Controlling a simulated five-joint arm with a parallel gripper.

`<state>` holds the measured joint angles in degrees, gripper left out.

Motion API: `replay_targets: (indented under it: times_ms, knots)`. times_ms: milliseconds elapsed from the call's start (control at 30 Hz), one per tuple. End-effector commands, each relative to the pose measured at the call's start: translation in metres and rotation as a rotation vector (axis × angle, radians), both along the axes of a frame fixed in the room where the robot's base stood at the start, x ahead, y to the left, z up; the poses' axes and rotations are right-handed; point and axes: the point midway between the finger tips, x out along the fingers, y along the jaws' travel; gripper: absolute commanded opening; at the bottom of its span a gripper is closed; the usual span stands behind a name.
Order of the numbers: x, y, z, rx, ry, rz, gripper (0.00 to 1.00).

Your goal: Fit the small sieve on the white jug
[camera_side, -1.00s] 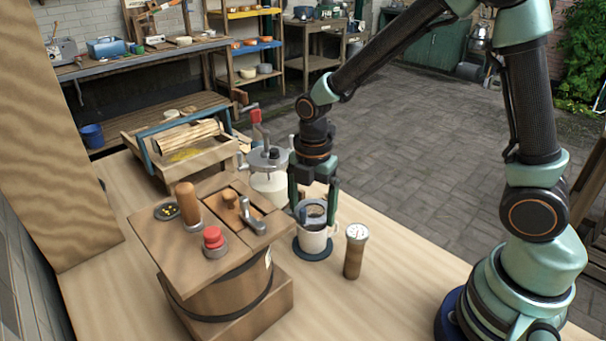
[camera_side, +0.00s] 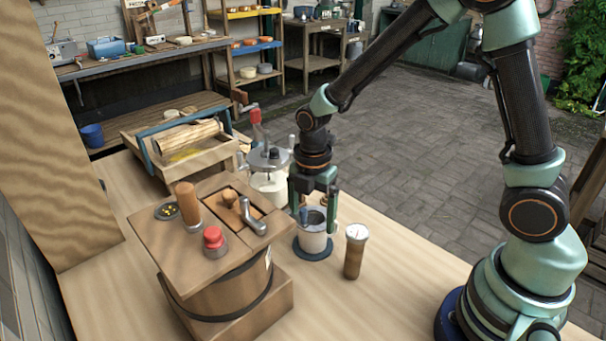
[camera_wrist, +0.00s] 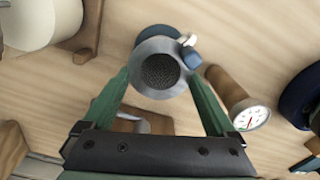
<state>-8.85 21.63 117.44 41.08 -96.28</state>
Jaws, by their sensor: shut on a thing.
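The white jug (camera_side: 313,241) stands upright on a round dark blue mat (camera_side: 312,253), to the right of the wooden barrel. The small sieve (camera_side: 316,217) is at the jug's mouth, between my fingers. In the wrist view the sieve (camera_wrist: 160,72) shows a grey rim around dark mesh, with a blue tab on its right. It covers most of the jug there. My gripper (camera_side: 313,220) points down and is shut on the sieve; both fingertips (camera_wrist: 161,82) flank its rim. I cannot tell whether the sieve is fully seated.
A wooden cylinder with a dial (camera_side: 355,251) stands close on the right. The wooden barrel (camera_side: 226,287), with a red knob and handles on its lid, is on the left. A white pot with a crank (camera_side: 269,179) stands behind.

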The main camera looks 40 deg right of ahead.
Motion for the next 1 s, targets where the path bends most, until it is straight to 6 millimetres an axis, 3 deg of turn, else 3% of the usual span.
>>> replay_targets:
  times_ms: [900,933,1000]
  knots:
    - [0.0,0.0,-0.0064,0.0,0.0,0.0,0.36]
    - [0.0,0.0,-0.0065,0.0,0.0,0.0,0.99]
    - [0.0,0.0,-0.0065,0.0,0.0,0.0,1.0]
